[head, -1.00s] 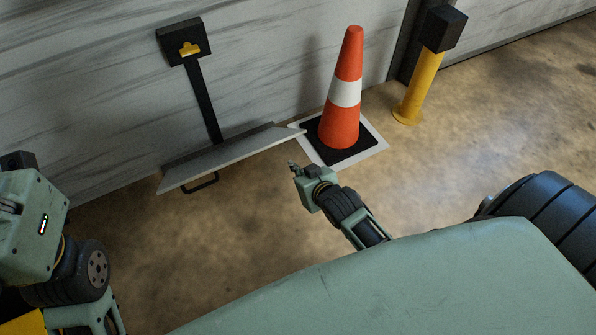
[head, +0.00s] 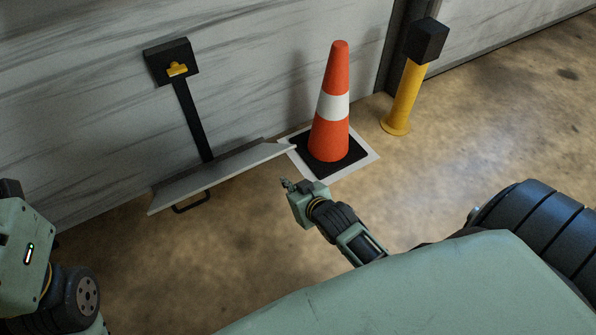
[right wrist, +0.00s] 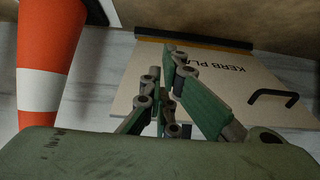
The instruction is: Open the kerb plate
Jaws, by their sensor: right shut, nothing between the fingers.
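The kerb plate (head: 222,175) is a grey panel at the foot of the wall in the head view, tilted out from it, with a black handle (head: 191,203) on its lower front edge. In the right wrist view the plate (right wrist: 205,85) shows part of its lettering, and its black handle (right wrist: 272,98) lies at the right. A black strap-like bar (head: 193,120) runs from the plate up to a black box with a yellow catch (head: 177,69). My right gripper (head: 286,184) is shut and empty, right of the plate and apart from its handle. My left gripper is out of view.
An orange and white cone (head: 331,125) on a black base stands on a white-bordered floor square (head: 369,160), just beyond my right gripper. A yellow post with a black top (head: 403,95) stands farther right. Bare floor (head: 180,265) lies in front of the plate.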

